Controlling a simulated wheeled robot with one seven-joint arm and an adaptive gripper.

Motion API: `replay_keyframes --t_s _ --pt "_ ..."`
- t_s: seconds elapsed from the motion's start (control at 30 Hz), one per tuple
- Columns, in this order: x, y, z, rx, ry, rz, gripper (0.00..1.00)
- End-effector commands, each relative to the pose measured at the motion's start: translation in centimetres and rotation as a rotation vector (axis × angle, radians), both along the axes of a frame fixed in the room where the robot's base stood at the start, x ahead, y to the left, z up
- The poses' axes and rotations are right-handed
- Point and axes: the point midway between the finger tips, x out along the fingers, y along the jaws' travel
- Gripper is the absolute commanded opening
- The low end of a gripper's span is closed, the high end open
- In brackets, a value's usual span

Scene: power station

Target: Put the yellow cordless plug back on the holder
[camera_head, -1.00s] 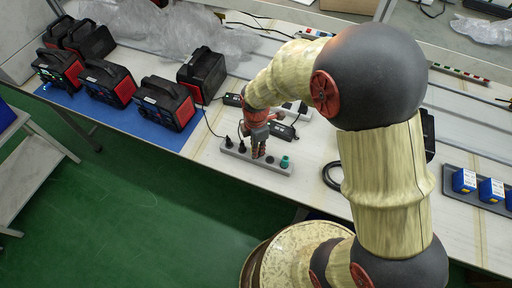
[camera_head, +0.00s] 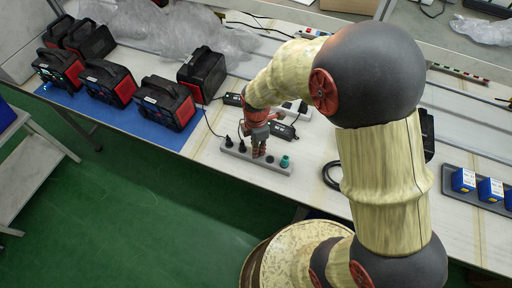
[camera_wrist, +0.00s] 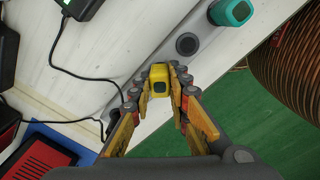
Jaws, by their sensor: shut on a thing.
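The yellow cordless plug (camera_wrist: 158,79) sits between my fingertips in the wrist view. My gripper (camera_wrist: 160,85) is shut on it, one finger on each side. The grey holder strip (camera_wrist: 207,46) lies under and beyond the plug, with a round empty socket (camera_wrist: 187,44) and a teal plug (camera_wrist: 230,12) farther along. In the head view my gripper (camera_head: 258,151) points down at the middle of the holder (camera_head: 278,170), left of the teal plug (camera_head: 285,161). The yellow plug is hidden there. I cannot tell whether the plug touches the holder.
A black plug with a cable (camera_head: 229,142) stands at the holder's left end. Black-and-red power units (camera_head: 165,104) stand on a blue mat at left. A black adapter (camera_head: 284,131) lies behind the holder. Blue boxes (camera_head: 464,180) sit in a tray at right.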

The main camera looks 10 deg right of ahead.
Motion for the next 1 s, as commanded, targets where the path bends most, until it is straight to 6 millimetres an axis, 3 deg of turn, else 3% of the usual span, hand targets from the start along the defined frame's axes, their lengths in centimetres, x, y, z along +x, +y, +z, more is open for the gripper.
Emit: replay_keyframes --t_s 0.17,0.2,0.53,0.87,1.0 --pt "0.0 0.0 -0.1 0.000 0.000 0.000 0.00" --pt "0.0 0.0 -0.1 0.000 0.000 0.000 0.20" --pt "0.0 0.0 -0.1 0.001 0.000 0.000 0.38" --pt "0.0 0.0 0.0 0.001 0.000 0.000 0.39" --pt "0.1 0.1 1.3 0.001 -0.002 0.000 0.39"
